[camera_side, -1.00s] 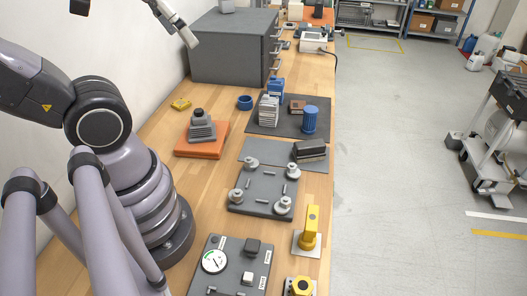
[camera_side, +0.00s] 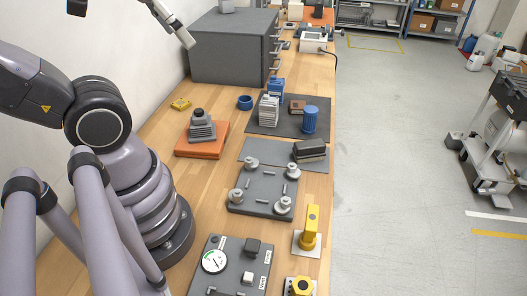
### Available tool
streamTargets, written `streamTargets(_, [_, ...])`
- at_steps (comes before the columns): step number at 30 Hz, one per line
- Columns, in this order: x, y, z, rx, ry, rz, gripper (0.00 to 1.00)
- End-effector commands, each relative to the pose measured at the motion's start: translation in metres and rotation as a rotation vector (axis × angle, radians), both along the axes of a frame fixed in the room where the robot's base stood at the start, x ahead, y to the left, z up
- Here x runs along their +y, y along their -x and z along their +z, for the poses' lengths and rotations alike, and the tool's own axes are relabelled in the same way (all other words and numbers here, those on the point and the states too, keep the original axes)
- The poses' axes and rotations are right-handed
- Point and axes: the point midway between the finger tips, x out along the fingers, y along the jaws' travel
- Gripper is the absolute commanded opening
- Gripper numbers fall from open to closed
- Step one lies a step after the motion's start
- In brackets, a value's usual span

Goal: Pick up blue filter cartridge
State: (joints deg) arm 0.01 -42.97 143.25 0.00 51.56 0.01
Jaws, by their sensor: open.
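The blue filter cartridge (camera_side: 310,120) is an upright blue cylinder on the right part of a dark mat (camera_side: 285,131) on the wooden bench. My gripper (camera_side: 182,34) shows only in part at the top edge, in front of the wall and the grey cabinet. It is open and well apart from the cartridge, up and to its left. The rest of it is cut off by the frame, and nothing is seen held in it.
A white ribbed block (camera_side: 268,111), a blue part (camera_side: 276,88) and a small brown block (camera_side: 297,107) share the mat. A blue ring (camera_side: 245,102) lies left. A grey drawer cabinet (camera_side: 230,50) stands behind. A dark ribbed block (camera_side: 310,150) sits in front.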

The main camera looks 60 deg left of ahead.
Motion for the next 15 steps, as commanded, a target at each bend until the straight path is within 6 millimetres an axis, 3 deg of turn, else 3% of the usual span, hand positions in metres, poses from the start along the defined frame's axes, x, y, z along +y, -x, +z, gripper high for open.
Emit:
streamTargets(8, [0.000, -0.005, 0.000, -0.003, 0.000, 0.002, 0.79])
streamTargets(11, [0.001, -0.027, -0.003, -0.022, 0.001, 0.008, 0.79])
streamTargets(15, [0.006, -0.091, -0.015, -0.091, 0.002, 0.029, 0.79])
